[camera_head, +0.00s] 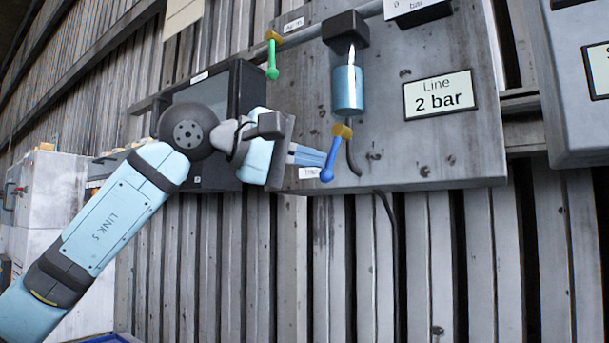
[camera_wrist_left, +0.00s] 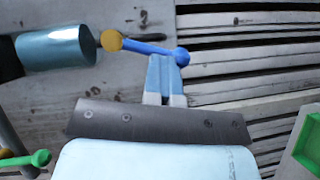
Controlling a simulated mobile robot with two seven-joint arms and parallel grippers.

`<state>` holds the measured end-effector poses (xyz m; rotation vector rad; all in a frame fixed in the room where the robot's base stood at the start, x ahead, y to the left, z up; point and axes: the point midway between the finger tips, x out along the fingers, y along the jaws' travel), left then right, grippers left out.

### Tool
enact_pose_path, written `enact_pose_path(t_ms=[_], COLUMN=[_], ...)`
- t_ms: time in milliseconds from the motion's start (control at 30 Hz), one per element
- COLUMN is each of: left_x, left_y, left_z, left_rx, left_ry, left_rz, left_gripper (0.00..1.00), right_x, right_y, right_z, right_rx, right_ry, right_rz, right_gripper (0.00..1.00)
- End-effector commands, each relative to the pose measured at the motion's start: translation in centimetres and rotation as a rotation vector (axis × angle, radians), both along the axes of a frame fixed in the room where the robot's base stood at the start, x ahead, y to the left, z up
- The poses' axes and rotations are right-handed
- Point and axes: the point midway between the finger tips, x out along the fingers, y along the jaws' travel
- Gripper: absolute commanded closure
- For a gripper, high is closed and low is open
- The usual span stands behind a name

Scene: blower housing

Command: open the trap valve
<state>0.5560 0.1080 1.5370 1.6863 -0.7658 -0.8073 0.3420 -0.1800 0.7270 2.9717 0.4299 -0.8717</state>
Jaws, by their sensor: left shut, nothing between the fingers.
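A blue lever (camera_head: 331,157) hangs from a brass-coloured valve body (camera_head: 343,131) at the lower part of the grey panel. It slants down and left, its round knob at the lower end. A small white label (camera_head: 307,173) beside it is partly hidden, so I cannot read it for certain. My left gripper (camera_head: 321,159) is shut and empty, its fingertips at the lever's lower part. In the left wrist view the fingertips (camera_wrist_left: 168,62) overlap the blue lever (camera_wrist_left: 150,48) near its knob; I cannot tell whether they touch. My right gripper is not in view.
A green lever (camera_head: 272,60) hangs from another brass valve at upper left. A blue-grey cylinder (camera_head: 347,88) hangs above the blue lever, with a dark hose below. A "Line 2 bar" sign (camera_head: 440,98) is at right. A dark box (camera_head: 210,110) stands behind my left wrist.

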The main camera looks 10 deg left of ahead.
Motion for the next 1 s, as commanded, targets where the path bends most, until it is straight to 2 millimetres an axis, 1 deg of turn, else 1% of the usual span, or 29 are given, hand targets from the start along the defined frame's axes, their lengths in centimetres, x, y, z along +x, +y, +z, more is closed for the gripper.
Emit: enact_pose_path(t_ms=[33, 233, 400, 667, 1000], left_x=[0.0, -0.3, -0.4, -0.4, -0.4], left_y=[-0.2, -0.7, -1.0, -1.2, -1.3], left_z=[-0.8, -1.0, -1.0, -1.1, -1.2], left_rx=[-0.034, -0.155, -0.154, -0.151, -0.148], left_ry=[0.016, 0.064, 0.064, 0.066, 0.066], left_rz=[-0.001, -0.001, 0.000, 0.001, 0.001], left_gripper=[1.00, 1.00, 1.00, 1.00, 1.00], right_x=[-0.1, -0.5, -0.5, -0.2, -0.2], right_y=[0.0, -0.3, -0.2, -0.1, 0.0], right_z=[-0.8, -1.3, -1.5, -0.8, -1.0], right_rx=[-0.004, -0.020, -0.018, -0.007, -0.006], right_ry=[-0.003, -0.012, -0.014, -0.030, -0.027], right_rz=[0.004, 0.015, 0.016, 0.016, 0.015], right_gripper=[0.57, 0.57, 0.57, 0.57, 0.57])
